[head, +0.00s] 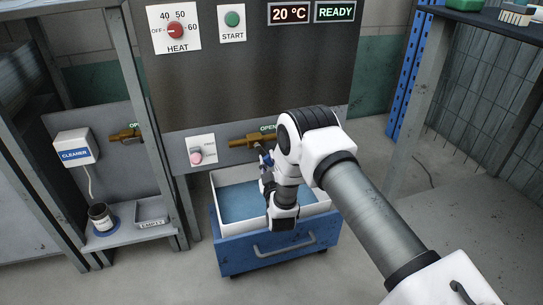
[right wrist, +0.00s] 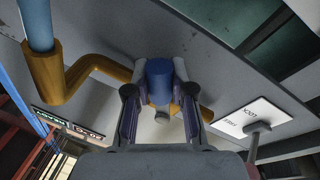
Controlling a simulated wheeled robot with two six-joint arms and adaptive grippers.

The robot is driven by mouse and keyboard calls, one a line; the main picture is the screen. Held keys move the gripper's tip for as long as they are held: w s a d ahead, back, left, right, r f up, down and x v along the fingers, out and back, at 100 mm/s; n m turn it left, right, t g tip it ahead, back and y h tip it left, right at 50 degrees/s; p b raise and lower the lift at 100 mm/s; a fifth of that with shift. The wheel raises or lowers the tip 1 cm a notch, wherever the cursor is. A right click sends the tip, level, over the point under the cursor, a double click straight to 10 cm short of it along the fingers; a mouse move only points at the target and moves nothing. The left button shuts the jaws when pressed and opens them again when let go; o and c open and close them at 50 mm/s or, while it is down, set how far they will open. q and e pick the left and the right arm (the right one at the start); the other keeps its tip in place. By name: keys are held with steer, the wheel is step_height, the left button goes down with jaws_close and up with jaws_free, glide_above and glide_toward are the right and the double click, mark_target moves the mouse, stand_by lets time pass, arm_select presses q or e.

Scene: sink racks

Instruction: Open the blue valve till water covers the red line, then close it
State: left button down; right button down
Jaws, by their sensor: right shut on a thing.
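The blue valve handle (right wrist: 159,82) sits between the fingers of my right gripper (right wrist: 158,92), which is shut on it. In the head view my right gripper (head: 266,165) is at the brass pipe (head: 243,141) on the grey panel, and my wrist hides much of the valve. In the right wrist view, which looks upside down, a light blue stream (right wrist: 36,22) leaves the end of the brass pipe. The white tub (head: 220,180) below holds blue water (head: 238,202). I cannot make out the red line. My left gripper is not in view.
The tub sits in a blue cart (head: 235,255) with a grey handle. A pink knob (head: 196,155) is on the panel left of the pipe. Further left are a cleaner box (head: 75,147), a dark can (head: 101,217) and a grey tray (head: 151,212). A display reads READY (head: 335,12).

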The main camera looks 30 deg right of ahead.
steer(key=shift+a+f+m, duration=0.1)
steer(key=shift+a+m, duration=0.15)
steer(key=shift+m, duration=0.35)
steer(key=c, duration=1)
jaws_free()
steer(key=shift+w, duration=0.1)
